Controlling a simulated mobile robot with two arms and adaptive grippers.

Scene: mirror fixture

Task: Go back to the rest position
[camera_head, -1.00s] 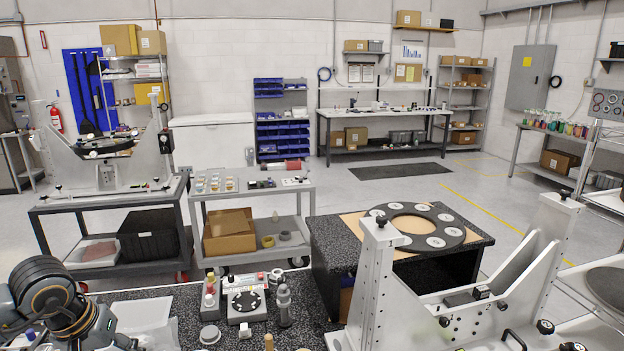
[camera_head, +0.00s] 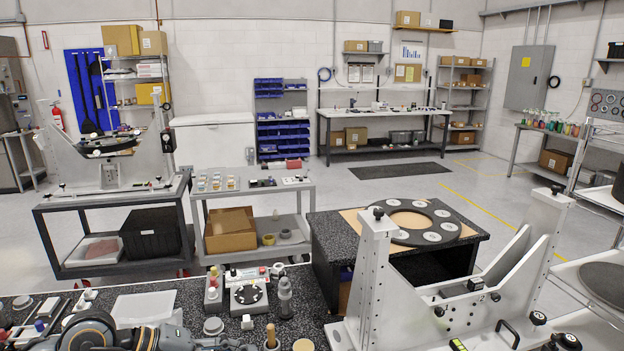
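Part of my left arm (camera_head: 90,335) shows at the bottom left edge, low over the speckled black worktop; its gripper fingers are not visible. My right arm and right gripper are not in view. A grey-white metal fixture (camera_head: 372,285) with two uprights stands at the lower right. A black ring with white discs (camera_head: 450,222) lies on the speckled block table (camera_head: 330,232) behind it.
The worktop (camera_head: 190,297) holds a control box with a round black dial (camera_head: 248,294), a grey bottle-like item (camera_head: 285,297) and a pale tray (camera_head: 143,308). Behind are a cart with trays (camera_head: 250,190) and another cart with a fixture (camera_head: 110,195). The floor beyond is open.

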